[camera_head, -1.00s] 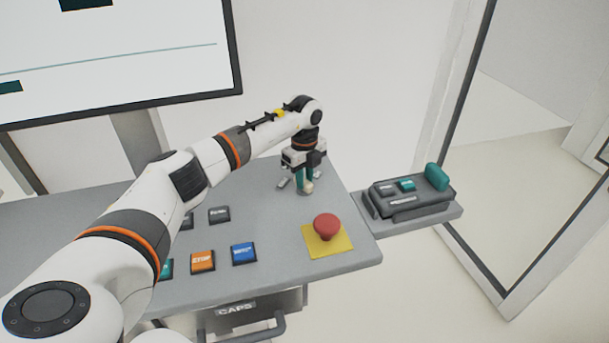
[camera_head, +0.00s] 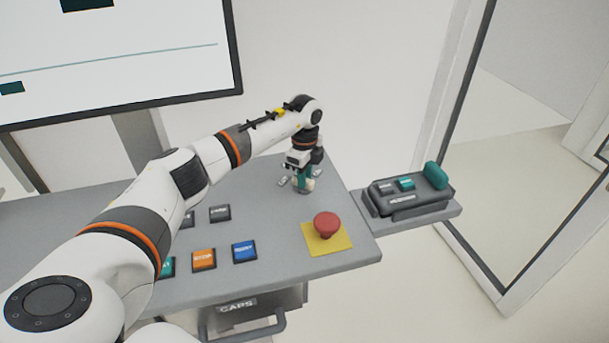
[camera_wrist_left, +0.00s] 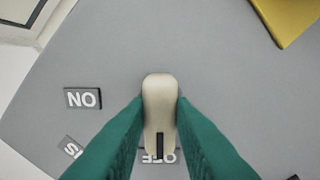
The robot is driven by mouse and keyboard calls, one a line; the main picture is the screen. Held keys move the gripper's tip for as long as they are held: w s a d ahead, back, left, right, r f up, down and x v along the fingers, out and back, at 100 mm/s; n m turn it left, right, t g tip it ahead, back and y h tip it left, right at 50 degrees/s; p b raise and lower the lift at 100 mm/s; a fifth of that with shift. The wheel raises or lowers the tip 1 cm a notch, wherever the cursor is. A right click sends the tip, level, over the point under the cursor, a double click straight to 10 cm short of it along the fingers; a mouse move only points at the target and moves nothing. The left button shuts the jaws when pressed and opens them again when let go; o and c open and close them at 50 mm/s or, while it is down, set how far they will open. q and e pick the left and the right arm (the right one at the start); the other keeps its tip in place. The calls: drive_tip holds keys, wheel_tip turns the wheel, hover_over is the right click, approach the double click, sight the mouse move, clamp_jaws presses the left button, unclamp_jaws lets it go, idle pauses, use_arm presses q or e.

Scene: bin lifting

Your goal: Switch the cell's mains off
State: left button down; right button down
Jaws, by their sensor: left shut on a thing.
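A cream rotary knob (camera_head: 309,185) stands at the back right of the grey console. My left gripper (camera_head: 303,184) points down and is shut on the knob. In the left wrist view its two teal fingers (camera_wrist_left: 160,128) press on both sides of the knob (camera_wrist_left: 158,92). The knob's black mark (camera_wrist_left: 160,145) points toward the bottom of that picture, at a partly hidden label (camera_wrist_left: 158,157) that looks like OFF upside down. An ON label (camera_wrist_left: 83,98), also upside down, lies to the left. Another label (camera_wrist_left: 71,147) is mostly hidden by a finger. My right gripper is not in view.
A red mushroom button on a yellow plate (camera_head: 327,228) stands close in front of the knob. Orange (camera_head: 204,260), blue (camera_head: 244,251) and dark (camera_head: 220,213) buttons sit further left. A grey device with a teal part (camera_head: 412,193) rests on a side shelf at the right.

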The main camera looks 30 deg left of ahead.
use_arm(q)
drive_tip(key=c, duration=1.2)
unclamp_jaws()
drive_tip(key=shift+c, duration=0.2)
wheel_tip(320, 180, up, 12)
drive_tip(key=b, duration=0.3)
drive_tip(key=shift+f, duration=0.1)
